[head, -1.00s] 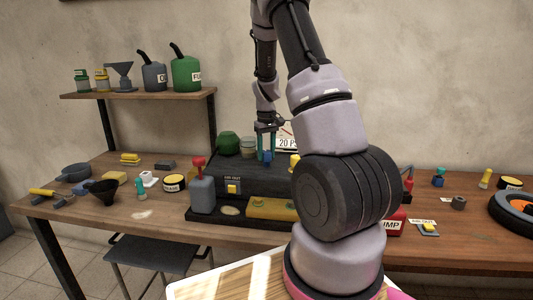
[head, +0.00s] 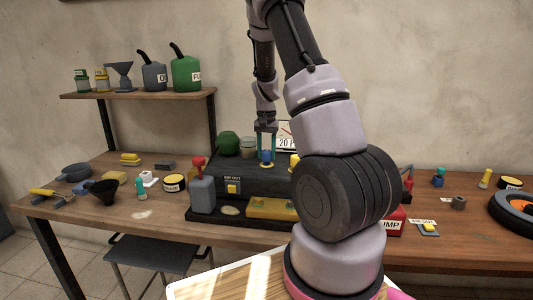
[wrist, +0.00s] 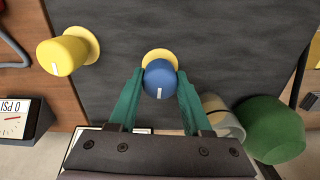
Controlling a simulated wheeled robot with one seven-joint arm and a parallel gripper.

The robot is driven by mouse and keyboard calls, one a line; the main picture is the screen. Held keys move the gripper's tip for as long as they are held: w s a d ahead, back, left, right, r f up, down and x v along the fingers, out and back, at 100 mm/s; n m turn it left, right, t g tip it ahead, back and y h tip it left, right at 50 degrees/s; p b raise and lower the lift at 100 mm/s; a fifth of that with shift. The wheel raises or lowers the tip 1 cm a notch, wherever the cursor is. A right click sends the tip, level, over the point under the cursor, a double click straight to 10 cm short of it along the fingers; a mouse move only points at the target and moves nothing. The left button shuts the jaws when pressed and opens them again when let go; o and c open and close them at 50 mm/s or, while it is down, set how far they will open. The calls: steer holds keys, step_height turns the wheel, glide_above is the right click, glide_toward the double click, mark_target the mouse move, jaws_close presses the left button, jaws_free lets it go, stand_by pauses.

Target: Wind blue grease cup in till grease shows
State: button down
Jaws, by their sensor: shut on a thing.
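The blue grease cup (wrist: 160,80) shows a white mark on its top in the wrist view and has a yellow ring (wrist: 159,56) around its base. In the head view the blue cup (head: 267,157) stands on the dark housing (head: 250,180) on the bench. My gripper (wrist: 158,88) points down from above, its green fingers shut on the blue cup from both sides. It also shows in the head view (head: 267,152). A yellow cup (wrist: 63,54) with a white mark stands to the left in the wrist view. I see no grease around the blue cup's ring.
A green domed thing (wrist: 270,128) and a pale jar (wrist: 222,118) stand close to my right finger in the wrist view. A gauge (wrist: 15,118) reading PSI is at the left edge. A grey can with a red top (head: 202,188) stands in front of the housing.

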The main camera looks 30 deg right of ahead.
mark_target(266, 151)
steer(key=shift+m, duration=0.5)
steer(key=shift+c, duration=1.7)
jaws_free()
steer(key=shift+r, duration=0.1)
step_height(266, 151, up, 11)
